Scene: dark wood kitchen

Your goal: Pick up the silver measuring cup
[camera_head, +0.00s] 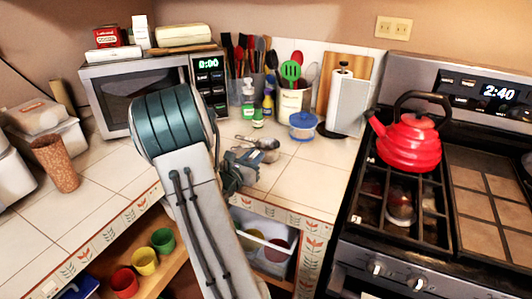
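A small silver measuring cup (268,143) appears to lie on the white tiled counter, with a thin silver handle-like part reaching left from it. It is small in the view, so its exact shape is hard to tell. My gripper (247,163) is just in front of it, close to the counter's front edge. My arm link hides part of the gripper. I cannot tell whether the fingers are open or touch the cup.
A blue-lidded container (303,126), a paper towel holder (344,104) and a utensil crock (293,103) stand behind to the right. A microwave (125,95) stands at back left. A red kettle (408,140) sits on the stove. Bare tiles lie right of the gripper.

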